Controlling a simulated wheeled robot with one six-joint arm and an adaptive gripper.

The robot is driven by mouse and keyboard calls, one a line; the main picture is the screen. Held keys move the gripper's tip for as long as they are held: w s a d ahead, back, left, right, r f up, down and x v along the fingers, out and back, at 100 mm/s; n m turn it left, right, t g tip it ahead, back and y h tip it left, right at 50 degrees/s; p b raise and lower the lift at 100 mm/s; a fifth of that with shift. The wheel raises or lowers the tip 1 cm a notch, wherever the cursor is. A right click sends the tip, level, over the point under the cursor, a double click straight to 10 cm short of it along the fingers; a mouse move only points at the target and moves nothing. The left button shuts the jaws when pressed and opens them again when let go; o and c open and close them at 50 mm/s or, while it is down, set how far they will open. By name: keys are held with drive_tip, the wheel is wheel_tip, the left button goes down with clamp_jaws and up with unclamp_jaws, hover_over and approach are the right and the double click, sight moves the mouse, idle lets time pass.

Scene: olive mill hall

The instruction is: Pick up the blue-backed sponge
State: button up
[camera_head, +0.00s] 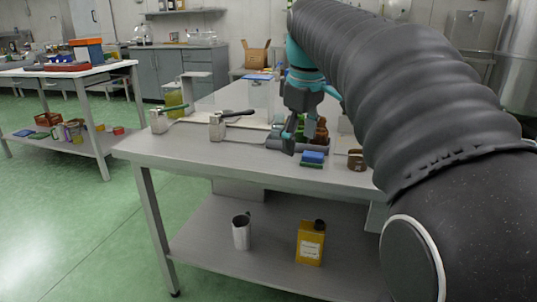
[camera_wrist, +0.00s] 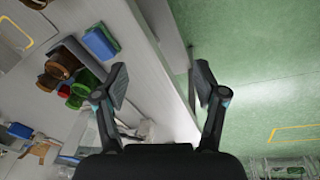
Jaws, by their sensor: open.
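The blue-backed sponge (camera_head: 313,157), blue on top with a dark green layer below, lies on the metal table near its front edge. In the wrist view the sponge (camera_wrist: 100,42) is at upper left, outside the left finger. My gripper (camera_head: 291,141) points down over the table, just left of the sponge in the head view. In the wrist view my gripper (camera_wrist: 160,76) has its two fingers spread with nothing between them; the table edge and green floor show behind.
A brown bottle (camera_head: 321,131) and green glass stand close behind the sponge. A brown mug (camera_head: 356,160) is to its right. The table's front left is clear.

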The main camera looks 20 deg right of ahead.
drive_tip(key=w+d+r+n+g, duration=0.2)
drive_tip(key=w+d+r+n, duration=0.2)
drive_tip(key=w+d, duration=0.4)
drive_tip(key=b, duration=0.1)
hover_over(313, 154)
drive_tip(key=f, duration=0.8)
drive_tip(key=shift+s+d+f, duration=0.1)
drive_tip(key=shift+s+d, duration=0.05)
drive_tip(key=shift+s, duration=0.05)
drive_tip(key=shift+w+f+b, duration=0.15)
drive_tip(key=shift+f+b, duration=0.25)
drive_tip(key=shift+f, duration=1.05)
drive_tip(key=shift+w+f+b, duration=0.1)
drive_tip(key=shift+f+b, duration=0.25)
drive_tip(key=shift+f, duration=1.1)
drive_tip(key=c, duration=1.2)
